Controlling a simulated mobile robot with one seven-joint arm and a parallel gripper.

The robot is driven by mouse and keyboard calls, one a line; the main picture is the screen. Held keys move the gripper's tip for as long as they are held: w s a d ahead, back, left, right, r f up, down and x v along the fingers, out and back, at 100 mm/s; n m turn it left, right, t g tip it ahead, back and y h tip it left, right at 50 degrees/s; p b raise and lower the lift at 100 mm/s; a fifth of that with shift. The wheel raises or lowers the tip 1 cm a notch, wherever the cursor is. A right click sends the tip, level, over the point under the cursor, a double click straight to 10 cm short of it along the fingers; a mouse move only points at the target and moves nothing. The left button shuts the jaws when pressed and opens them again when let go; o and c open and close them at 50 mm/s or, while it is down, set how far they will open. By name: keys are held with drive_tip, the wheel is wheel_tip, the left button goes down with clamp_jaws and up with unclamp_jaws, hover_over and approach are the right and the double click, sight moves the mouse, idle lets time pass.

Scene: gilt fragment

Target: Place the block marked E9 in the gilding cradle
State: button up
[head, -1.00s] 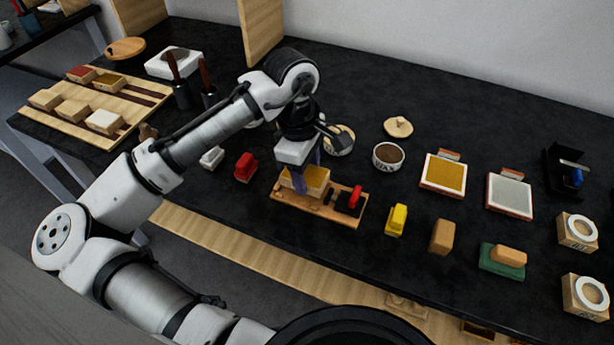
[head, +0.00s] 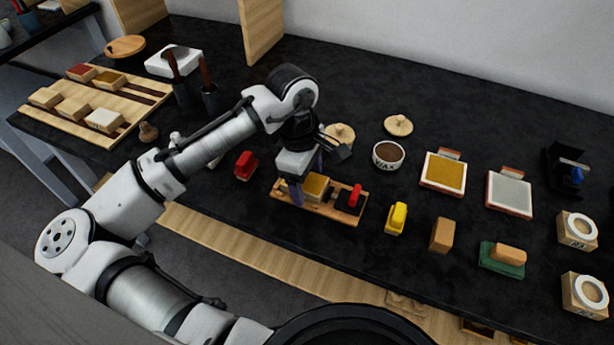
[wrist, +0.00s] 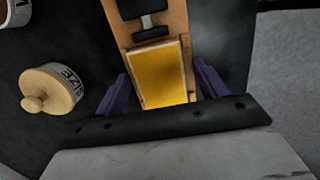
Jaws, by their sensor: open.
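A wooden block with a gold top (head: 316,186) sits on the wooden cradle (head: 334,214), near the middle of the table; no E9 mark can be read on it. In the wrist view the gold-topped block (wrist: 160,74) lies flat in line with the cradle (wrist: 113,22). My gripper (wrist: 160,90) is open, with one purple finger on each side of the block and gaps showing beside it. In the head view my gripper (head: 307,182) is over the cradle's left part and hides some of the block. A black clamp with a red knob (head: 353,197) is at the cradle's right end.
A slatted rack (head: 75,132) with several blocks is at left. A red piece (head: 245,166) is left of the cradle, a yellow one (head: 397,218) right. A lidded pot (wrist: 52,88) and a wax bowl (head: 388,157) stand behind. Gold (head: 444,172) and silver (head: 509,193) pads are farther right.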

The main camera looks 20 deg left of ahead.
drive_tip(key=shift+r, duration=0.15)
wheel_tip(320, 180, up, 12)
drive_tip(key=a, duration=0.1)
drive_tip(key=shift+a+b, duration=0.25)
drive_tip(key=shift+b, duration=0.1)
idle(2.0)
